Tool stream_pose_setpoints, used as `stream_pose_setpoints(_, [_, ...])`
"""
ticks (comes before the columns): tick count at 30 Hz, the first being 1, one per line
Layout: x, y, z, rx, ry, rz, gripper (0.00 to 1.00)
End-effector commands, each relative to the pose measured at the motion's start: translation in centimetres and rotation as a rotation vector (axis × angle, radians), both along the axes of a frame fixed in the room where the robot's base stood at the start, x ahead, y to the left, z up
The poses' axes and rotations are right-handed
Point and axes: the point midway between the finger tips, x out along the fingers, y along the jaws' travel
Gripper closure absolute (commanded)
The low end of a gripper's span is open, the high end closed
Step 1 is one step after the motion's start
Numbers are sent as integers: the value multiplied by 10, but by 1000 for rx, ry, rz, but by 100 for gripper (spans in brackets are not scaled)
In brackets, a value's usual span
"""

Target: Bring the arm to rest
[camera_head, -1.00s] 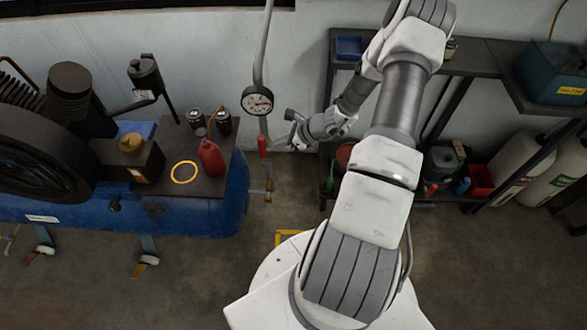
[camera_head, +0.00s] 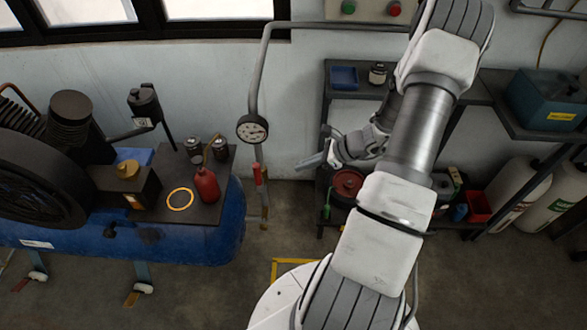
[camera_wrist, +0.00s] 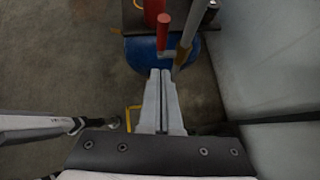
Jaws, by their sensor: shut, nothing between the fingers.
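My gripper (camera_head: 316,162) is at the middle of the head view, in front of the shelf and right of the pipe with the gauge. Its fingers point left and it is empty. In the wrist view my gripper (camera_wrist: 161,76) shows its two pale fingers together, with nothing held. The red valve handle (camera_wrist: 164,32) lies beyond the fingertips in that view, apart from them. My raised arm hides part of the shelf in the head view.
A blue compressor tank (camera_head: 215,235) stands at the left with a red bottle (camera_head: 206,186) on top. The gauge (camera_head: 252,128) sits on the wall pipe. A dark shelf (camera_head: 460,90) stands behind my arm. Floor is open between tank and my base.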

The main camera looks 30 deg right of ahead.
Motion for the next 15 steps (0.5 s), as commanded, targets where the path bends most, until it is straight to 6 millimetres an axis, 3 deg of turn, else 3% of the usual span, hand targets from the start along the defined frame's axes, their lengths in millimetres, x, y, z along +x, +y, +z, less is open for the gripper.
stream_pose_setpoints(15, [-3,-3,4,0,0,0,100])
